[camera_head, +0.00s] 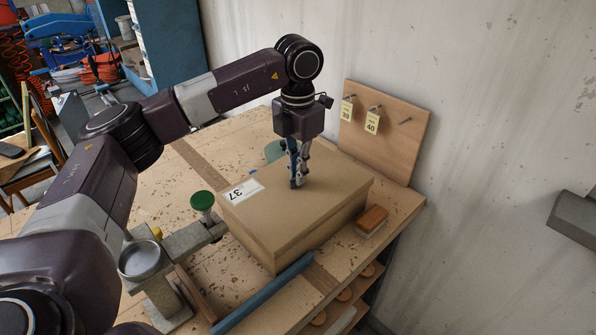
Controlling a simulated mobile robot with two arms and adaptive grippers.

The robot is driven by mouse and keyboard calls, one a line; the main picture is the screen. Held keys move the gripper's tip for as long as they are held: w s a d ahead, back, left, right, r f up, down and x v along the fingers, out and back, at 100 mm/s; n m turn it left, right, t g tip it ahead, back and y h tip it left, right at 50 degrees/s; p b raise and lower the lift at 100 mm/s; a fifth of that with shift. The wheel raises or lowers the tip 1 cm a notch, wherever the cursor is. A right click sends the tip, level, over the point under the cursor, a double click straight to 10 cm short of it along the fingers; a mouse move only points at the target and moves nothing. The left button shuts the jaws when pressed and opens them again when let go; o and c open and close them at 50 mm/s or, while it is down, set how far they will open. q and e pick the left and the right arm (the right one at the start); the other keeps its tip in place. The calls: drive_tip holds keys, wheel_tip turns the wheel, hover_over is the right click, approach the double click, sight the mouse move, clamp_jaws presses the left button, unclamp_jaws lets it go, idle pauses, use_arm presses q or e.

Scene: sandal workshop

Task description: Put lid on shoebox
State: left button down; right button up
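A brown cardboard shoebox (318,232) stands on the wooden workbench. Its lid (325,197) lies over the top and looks level, with a white label reading 37 on it. A thin edge line runs around the sides below the top; I see no clear gap there. My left gripper (298,183) points straight down over the middle of the lid. Its fingertips are at or just above the lid's surface. The fingers look close together, with nothing visible between them. The far side of the box is hidden. My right gripper is not in view.
A brush-like block (371,221) lies right of the box. A blue bar (262,293) runs along the bench's front. A clamp-like metal fixture with a green knob (202,201) stands at left. A pegboard (383,135) with tags 39 and 40 stands behind, near the wall.

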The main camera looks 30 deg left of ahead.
use_arm(q)
drive_tip(key=shift+f+b, duration=0.5)
drive_tip(key=shift+f, duration=0.2)
idle(0.3)
drive_tip(key=c, duration=2.1)
unclamp_jaws()
drive_tip(key=shift+r, duration=0.15)
wheel_tip(320, 180, up, 12)
drive_tip(key=shift+f, duration=0.1)
